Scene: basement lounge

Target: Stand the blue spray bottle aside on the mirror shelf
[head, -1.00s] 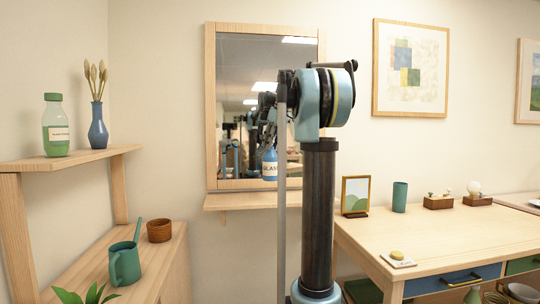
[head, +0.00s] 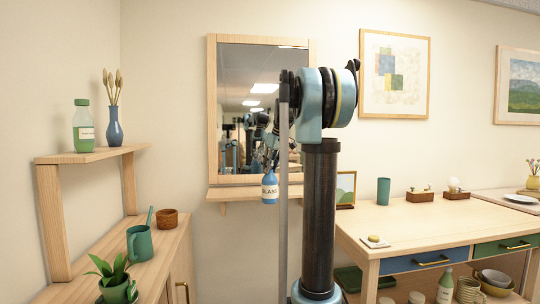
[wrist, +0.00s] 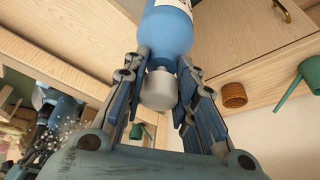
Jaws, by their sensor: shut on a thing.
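The blue spray bottle (head: 270,189) with a white label hangs about upright in my gripper (head: 270,165). In the head view it overlaps the front of the mirror shelf (head: 228,193), the pale wooden ledge under the mirror. I cannot tell how far in front of the ledge it is. In the wrist view, the fingers of my gripper (wrist: 162,80) are shut around the grey cap and neck of the bottle (wrist: 166,33). My arm hides the right part of the shelf. The visible left part of the shelf is bare.
The framed mirror (head: 235,110) stands above the ledge. At left, a shelf (head: 65,158) holds a green bottle (head: 83,128) and a blue vase (head: 115,130). A watering can (head: 140,243) and brown pot (head: 167,218) stand below. A desk (head: 440,220) fills the right.

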